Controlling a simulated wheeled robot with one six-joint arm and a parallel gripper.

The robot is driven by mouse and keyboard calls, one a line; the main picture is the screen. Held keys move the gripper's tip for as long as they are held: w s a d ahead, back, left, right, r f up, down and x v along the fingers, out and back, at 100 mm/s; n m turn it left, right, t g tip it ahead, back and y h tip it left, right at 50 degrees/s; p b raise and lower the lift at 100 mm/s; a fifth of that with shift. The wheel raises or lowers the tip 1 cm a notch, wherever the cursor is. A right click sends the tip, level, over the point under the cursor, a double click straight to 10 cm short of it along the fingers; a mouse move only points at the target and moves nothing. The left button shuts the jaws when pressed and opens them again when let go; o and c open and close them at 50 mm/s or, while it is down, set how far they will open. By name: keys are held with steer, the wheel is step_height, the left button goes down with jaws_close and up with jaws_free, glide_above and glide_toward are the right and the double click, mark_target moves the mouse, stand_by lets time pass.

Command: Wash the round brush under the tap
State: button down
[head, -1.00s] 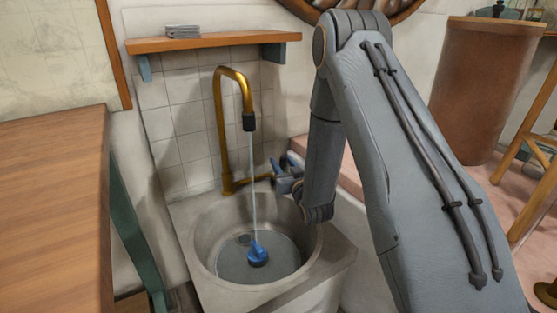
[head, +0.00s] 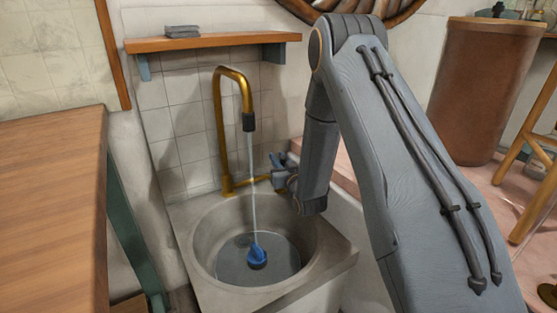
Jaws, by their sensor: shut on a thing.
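The round brush (head: 257,258), blue with a dark underside, lies in the round stone basin (head: 202,245) of the sink. The brass tap (head: 221,130) stands behind the basin, with a dark nozzle. A thin stream of water (head: 251,165) runs from the nozzle down onto the brush. My gripper (head: 277,176) is right of the tap's base, above the basin's back rim. It is shut on the end of the tap's brass lever (head: 247,182). The fingers are small in view and partly hidden by my wrist.
A wooden table (head: 55,190) stands at the left, close to the sink. A wooden shelf (head: 215,42) with a small grey stack (head: 183,31) hangs above the tap. A brown cylinder (head: 480,90) and a wooden stool (head: 530,165) are at the far right.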

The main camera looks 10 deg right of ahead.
mark_target(283, 164)
steer(key=shift+w+a+f+n+g+p, duration=0.15)
steer(key=shift+w+f+g+p, duration=0.15)
steer(key=shift+g+p, duration=0.55)
steer(key=shift+w+a+f+n+g+p, duration=0.15)
steer(key=shift+w+g+p, duration=0.3)
steer(key=shift+p, duration=0.7)
steer(key=shift+s+d, duration=0.1)
steer(key=c, duration=1.6)
jaws_free()
steer(key=p+v, duration=0.1)
steer(key=v, duration=0.6)
steer(key=shift+s+r, duration=0.15)
steer(key=shift+s, duration=0.25)
